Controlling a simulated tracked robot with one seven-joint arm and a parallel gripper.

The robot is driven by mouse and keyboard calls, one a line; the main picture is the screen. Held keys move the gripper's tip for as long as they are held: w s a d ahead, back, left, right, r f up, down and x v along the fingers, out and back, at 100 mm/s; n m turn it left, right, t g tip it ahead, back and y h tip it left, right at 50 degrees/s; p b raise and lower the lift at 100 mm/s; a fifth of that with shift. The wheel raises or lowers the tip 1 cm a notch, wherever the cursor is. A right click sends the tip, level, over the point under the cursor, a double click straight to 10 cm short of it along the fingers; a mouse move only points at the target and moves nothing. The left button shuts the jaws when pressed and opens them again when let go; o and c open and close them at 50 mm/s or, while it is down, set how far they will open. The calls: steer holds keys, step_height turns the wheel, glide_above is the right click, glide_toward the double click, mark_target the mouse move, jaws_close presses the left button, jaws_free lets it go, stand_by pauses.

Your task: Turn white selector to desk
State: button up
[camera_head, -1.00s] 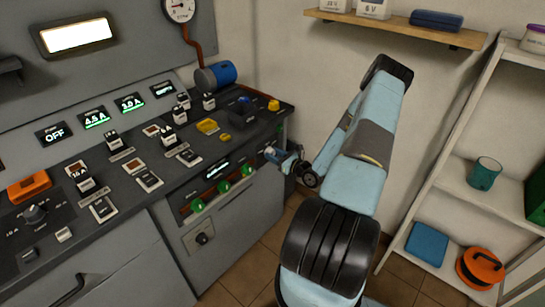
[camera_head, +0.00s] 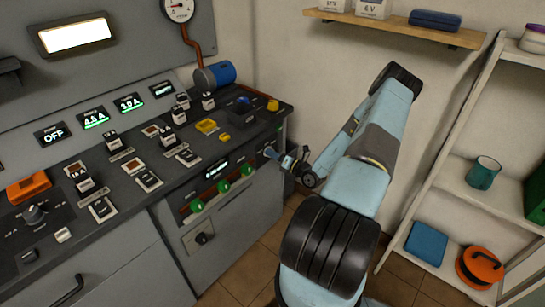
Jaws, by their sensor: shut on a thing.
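My gripper (camera_head: 270,153) is at the right end of the control desk's (camera_head: 235,218) front face, to the right of the green knobs. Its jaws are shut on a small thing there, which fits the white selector. The jaws and wrist hide nearly all of it, so its pointer and marks cannot be read. My arm reaches in from the right.
Three green knobs (camera_head: 223,186) sit in a row left of my gripper, with a dark knob (camera_head: 203,238) below. Switches and a yellow button (camera_head: 206,126) crowd the desk top. A white shelf rack (camera_head: 455,222) stands right. Tiled floor (camera_head: 270,238) lies between.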

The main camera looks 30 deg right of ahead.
steer(key=shift+f+m, duration=0.1)
steer(key=shift+m, duration=0.9)
steer(key=o, duration=1.1)
steer(key=shift+c, duration=0.2)
steer(key=shift+s, duration=0.1)
steer(key=v, duration=1.3)
steer(key=shift+s, duration=0.3)
